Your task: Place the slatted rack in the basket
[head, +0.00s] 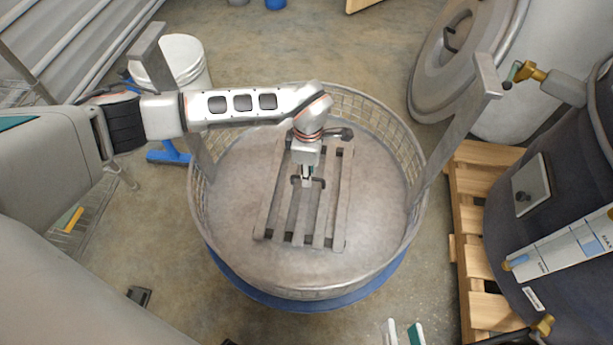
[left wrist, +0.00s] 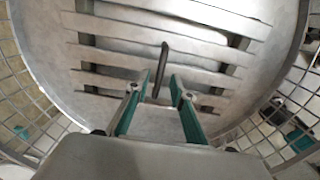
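The grey slatted rack (head: 335,215) lies inside the round wire-walled basket (head: 418,150), over its grey floor and left of centre. In the left wrist view the rack's slats (left wrist: 165,52) run across the picture, and its dark handle (left wrist: 163,62) stands out in the middle. My left gripper (head: 307,176) reaches down into the basket at the handle. Its green-padded fingers (left wrist: 158,86) are apart on either side of the handle's near end, with gaps visible. My right gripper (head: 404,332) is open and empty at the bottom edge, outside the basket. My left arm hides part of the rack.
The basket has two upright grey posts (head: 455,125) and a blue base (head: 300,300). A wooden pallet (head: 470,215) with a dark vessel (head: 545,240) stands at right. A white bucket (head: 185,60) stands behind my left arm. A large grey lid (head: 460,55) leans at upper right.

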